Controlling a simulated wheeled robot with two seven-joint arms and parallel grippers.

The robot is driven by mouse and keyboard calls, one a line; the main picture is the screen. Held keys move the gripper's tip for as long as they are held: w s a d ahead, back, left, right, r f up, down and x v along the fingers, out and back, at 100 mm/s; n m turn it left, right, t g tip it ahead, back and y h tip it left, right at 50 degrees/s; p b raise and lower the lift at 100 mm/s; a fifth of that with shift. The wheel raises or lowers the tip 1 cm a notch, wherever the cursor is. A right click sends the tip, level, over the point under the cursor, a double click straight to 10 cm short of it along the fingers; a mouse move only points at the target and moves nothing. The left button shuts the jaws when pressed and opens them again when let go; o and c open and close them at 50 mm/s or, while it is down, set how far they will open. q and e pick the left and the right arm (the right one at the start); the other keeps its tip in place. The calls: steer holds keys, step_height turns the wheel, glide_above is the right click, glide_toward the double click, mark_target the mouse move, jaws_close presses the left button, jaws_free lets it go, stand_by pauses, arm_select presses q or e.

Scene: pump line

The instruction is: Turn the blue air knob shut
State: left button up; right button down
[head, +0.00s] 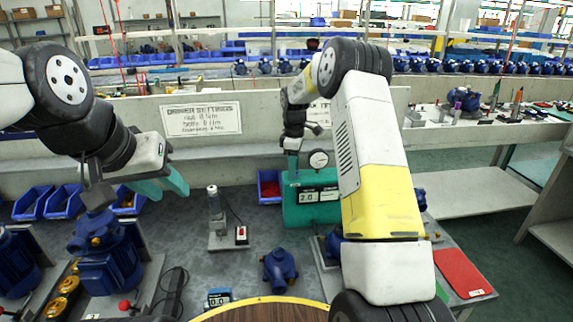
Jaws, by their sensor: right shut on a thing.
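A teal air tank (312,212) stands on the bench right of centre, with a round dial gauge (318,159) and black number displays on its front. My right gripper (293,168) points down at the tank's left end, beside the gauge. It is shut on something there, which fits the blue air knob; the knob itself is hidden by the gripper. My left gripper (162,188) hangs above the bench at the left, away from the tank. Its teal fingers are apart and nothing shows between them.
Blue pumps (108,262) stand below and left of my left gripper. A grey stand (217,222) with a red button is mid-bench. A blue pump part (279,270) lies in front. Blue bins (63,202) line the back left. A red pad (462,273) lies at right.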

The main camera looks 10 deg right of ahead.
steer(key=m, duration=0.8)
steer(key=shift+m, duration=0.3)
steer(key=m, duration=0.4)
steer(key=shift+m, duration=2.1)
steer(key=c, duration=1.1)
jaws_free()
steer(key=shift+o, duration=0.2)
steer(key=shift+r, duration=3.95)
